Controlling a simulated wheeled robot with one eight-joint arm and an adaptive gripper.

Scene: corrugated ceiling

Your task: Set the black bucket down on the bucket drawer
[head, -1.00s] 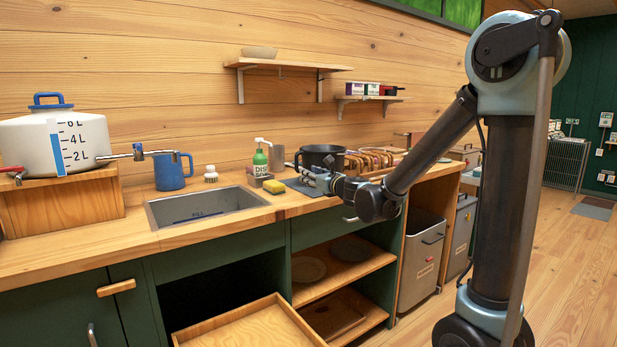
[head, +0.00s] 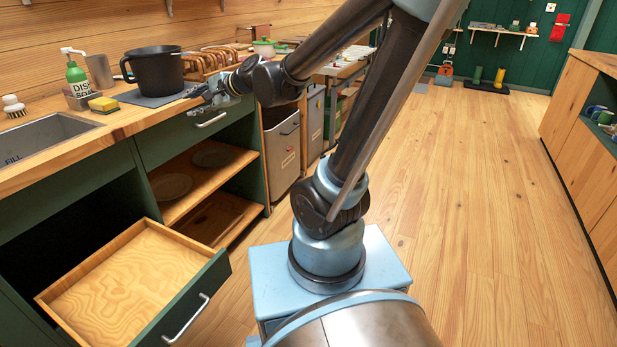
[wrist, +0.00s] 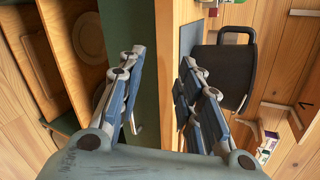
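The black bucket (head: 155,72) stands upright on a dark mat on the counter, with its handle loop at its left side. In the wrist view the bucket (wrist: 226,75) appears sideways, to the right of my fingers. The bucket drawer (head: 125,290) appears to be the pulled-out drawer at lower left, with a bare wooden floor and a green front; it is empty. My gripper (head: 205,94) is at the counter's front edge, to the right of and in front of the bucket, not touching it.
On the counter (head: 118,121) are a yellow sponge (head: 103,104), a green soap bottle (head: 76,80), a sink (head: 45,136) at left and a wooden rack (head: 207,66) right of the bucket. Open shelves (head: 200,188) with plates lie below. The floor at right is clear.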

